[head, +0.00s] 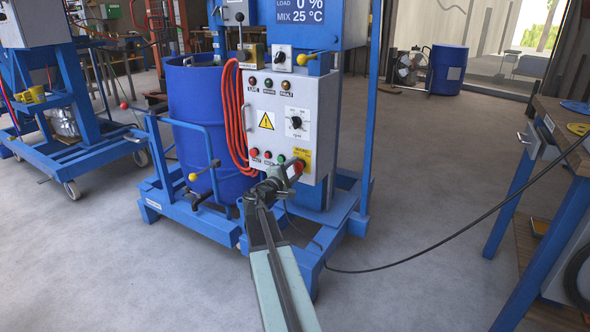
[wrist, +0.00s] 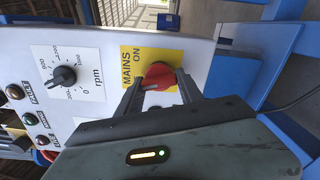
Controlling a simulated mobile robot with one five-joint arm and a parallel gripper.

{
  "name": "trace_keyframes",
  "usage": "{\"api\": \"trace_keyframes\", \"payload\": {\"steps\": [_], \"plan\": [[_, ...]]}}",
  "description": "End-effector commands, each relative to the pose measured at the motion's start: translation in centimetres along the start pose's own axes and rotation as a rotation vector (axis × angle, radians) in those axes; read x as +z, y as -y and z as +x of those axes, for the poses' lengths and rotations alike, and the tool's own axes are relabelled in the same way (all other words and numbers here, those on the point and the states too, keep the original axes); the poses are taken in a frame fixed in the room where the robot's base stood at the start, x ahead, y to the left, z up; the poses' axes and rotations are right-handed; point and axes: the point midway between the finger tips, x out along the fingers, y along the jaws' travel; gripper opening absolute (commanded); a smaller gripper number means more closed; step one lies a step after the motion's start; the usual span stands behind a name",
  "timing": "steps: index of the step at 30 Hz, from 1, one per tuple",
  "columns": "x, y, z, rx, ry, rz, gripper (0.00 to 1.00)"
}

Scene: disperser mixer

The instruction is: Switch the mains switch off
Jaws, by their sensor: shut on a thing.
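The mains switch is a red rotary knob (wrist: 158,74) on a yellow plate (wrist: 134,55) marked MAINS and ON, at the lower right of the white control panel (head: 279,140). My gripper (wrist: 160,84) has one finger on each side of the knob and is shut on it. In the head view my gripper (head: 288,174) reaches the panel's lower right corner and covers part of the plate. The word ON shows beside the knob in the wrist view. The lower part of the plate is hidden behind my gripper.
An rpm dial (wrist: 62,77) and several indicator lamps and buttons share the panel. A blue drum (head: 205,120) and orange hose (head: 232,125) are to its left. A black cable (head: 440,254) crosses the floor towards a workbench (head: 560,140) at right.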

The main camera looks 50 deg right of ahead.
Motion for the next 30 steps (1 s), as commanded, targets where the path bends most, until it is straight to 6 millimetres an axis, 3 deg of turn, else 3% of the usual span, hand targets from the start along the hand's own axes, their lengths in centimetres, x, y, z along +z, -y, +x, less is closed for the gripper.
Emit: {"api": "trace_keyframes", "payload": {"steps": [15,30], "plan": [[-0.14,0.19,-0.18,0.000,-0.004,-0.380,0.03],[-0.21,0.16,-0.19,0.002,-0.005,-0.485,0.03]]}}
